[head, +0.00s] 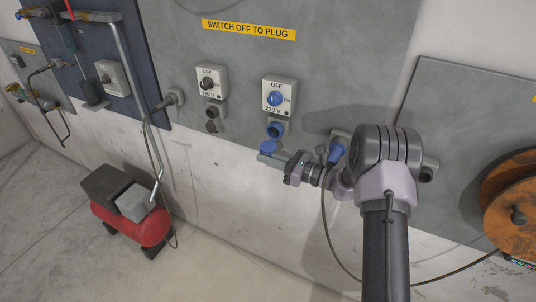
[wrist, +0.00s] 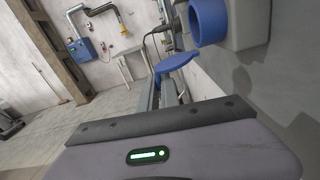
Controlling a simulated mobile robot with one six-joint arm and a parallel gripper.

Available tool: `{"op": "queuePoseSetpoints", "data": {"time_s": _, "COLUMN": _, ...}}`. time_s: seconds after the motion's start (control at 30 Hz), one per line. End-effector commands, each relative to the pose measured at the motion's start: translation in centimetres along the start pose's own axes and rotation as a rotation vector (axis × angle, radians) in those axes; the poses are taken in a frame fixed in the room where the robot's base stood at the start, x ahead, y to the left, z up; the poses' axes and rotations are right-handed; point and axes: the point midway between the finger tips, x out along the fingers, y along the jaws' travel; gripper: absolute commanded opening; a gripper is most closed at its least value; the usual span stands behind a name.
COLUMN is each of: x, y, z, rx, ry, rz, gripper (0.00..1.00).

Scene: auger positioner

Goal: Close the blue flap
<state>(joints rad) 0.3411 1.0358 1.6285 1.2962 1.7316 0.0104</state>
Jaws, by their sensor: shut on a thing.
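The blue flap (head: 268,147) hangs open below the round blue socket (head: 276,130) under the right switch box, marked 230 V. My gripper (head: 265,157) is at the flap from below and is shut on it, though the contact itself is partly hidden. In the wrist view the flap (wrist: 176,61) is a blue disc at the far end of my fingers. It stands out from the wall, apart from the open mouth of the blue socket (wrist: 208,22).
The switch box (head: 279,97) has a blue knob beneath OFF. An orange reel (head: 514,200) stands at right. A red compressor (head: 130,222) is on the floor.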

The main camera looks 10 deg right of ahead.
Motion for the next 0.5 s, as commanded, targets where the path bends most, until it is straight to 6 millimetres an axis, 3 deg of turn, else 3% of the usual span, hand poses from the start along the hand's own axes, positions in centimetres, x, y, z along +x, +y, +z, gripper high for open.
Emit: {"op": "queuePoseSetpoints", "data": {"time_s": 0.5, "x": 0.03, "y": 0.25, "z": 0.4, "rx": 0.076, "ry": 0.0, "rz": 0.001, "gripper": 0.0}}
